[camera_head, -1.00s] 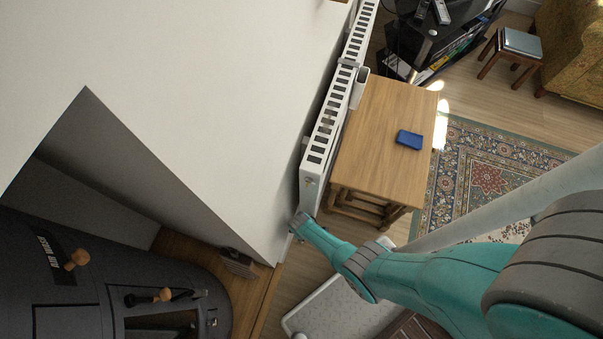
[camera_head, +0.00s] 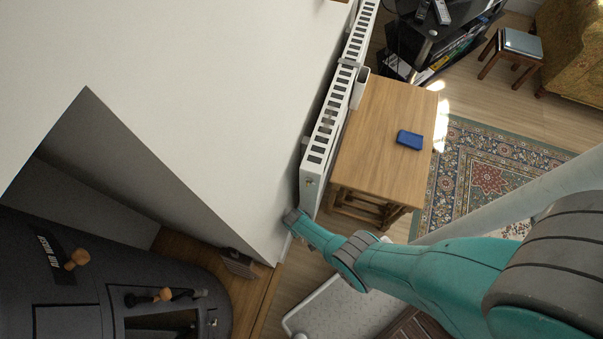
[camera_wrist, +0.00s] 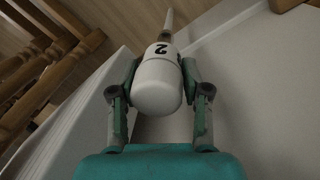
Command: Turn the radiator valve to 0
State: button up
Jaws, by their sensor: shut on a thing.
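The radiator valve (camera_wrist: 158,82) is a white rounded cap with a black "2" showing on its upper side in the wrist view. A pipe runs from its far end. My gripper (camera_wrist: 160,78) has one finger on each side of the valve and is shut on it. In the head view my gripper (camera_head: 291,215) is at the near lower end of the white radiator (camera_head: 312,185). The valve is hidden there behind my gripper and wrist.
The white wall (camera_head: 215,130) is close on the left of my gripper. A wooden table (camera_head: 385,130) with a blue object (camera_head: 410,139) stands right of the radiator. A dark stove (camera_head: 60,290) is at lower left. A patterned rug (camera_head: 485,175) lies at right.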

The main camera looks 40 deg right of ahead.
jog(key=m, duration=0.7)
jog(key=shift+d+g, duration=0.15)
jog(key=shift+g, duration=0.25)
jog(key=m, duration=0.4)
jog(key=shift+y, duration=0.3)
jog(key=shift+m, duration=1.6)
jog(key=shift+s, duration=0.1)
jog(key=o, duration=1.2)
jog(key=shift+c, duration=0.2)
jog(key=shift+r, duration=0.15)
jog(key=shift+r, duration=4.85)
